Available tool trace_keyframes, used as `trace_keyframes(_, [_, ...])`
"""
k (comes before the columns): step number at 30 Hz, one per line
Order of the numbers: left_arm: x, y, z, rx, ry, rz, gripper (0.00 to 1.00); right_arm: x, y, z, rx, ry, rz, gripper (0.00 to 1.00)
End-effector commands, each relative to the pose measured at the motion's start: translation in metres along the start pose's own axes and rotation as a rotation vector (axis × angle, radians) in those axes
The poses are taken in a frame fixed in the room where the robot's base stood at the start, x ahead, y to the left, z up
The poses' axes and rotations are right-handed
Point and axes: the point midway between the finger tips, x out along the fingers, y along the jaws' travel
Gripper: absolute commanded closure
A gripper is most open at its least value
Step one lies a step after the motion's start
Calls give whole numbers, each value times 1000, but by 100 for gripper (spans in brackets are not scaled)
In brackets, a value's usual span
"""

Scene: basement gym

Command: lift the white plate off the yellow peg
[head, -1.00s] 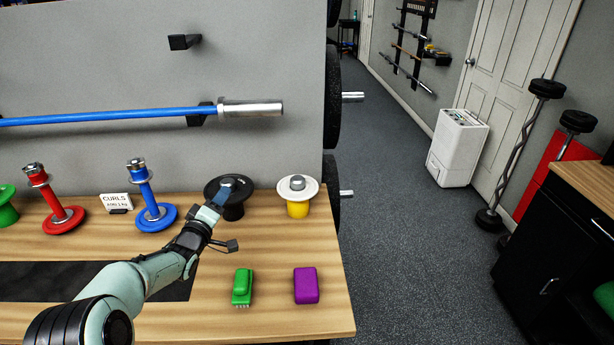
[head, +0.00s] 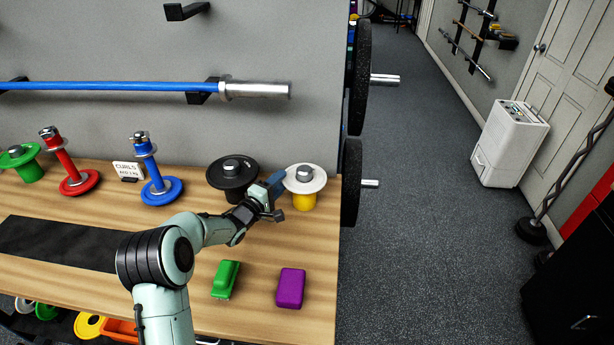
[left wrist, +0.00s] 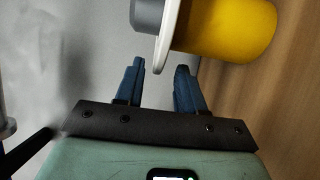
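The white plate (head: 318,181) sits level on the yellow peg (head: 304,202) at the right end of the bench, around its grey top. In the left wrist view the plate (left wrist: 171,38) shows edge-on, between the grey top and the yellow body (left wrist: 230,30). My left gripper (head: 278,184) is at the plate's left side. Its two blue fingers (left wrist: 158,69) are apart and empty, with the plate's rim just beyond the tips, roughly in line with the gap. I cannot tell whether they touch. My right gripper is not in view.
A black plate on a black peg (head: 225,182) stands close left of my gripper. Blue (head: 160,190), red (head: 78,183) and green (head: 28,170) pegs stand further left. A green block (head: 225,280) and a purple block (head: 290,288) lie in front. The grey wall is close behind.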

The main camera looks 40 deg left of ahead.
Motion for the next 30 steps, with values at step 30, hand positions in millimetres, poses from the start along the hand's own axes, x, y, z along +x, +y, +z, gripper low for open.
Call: trace_keyframes(30, [49, 6, -1, 1, 0, 5, 100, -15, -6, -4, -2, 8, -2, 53])
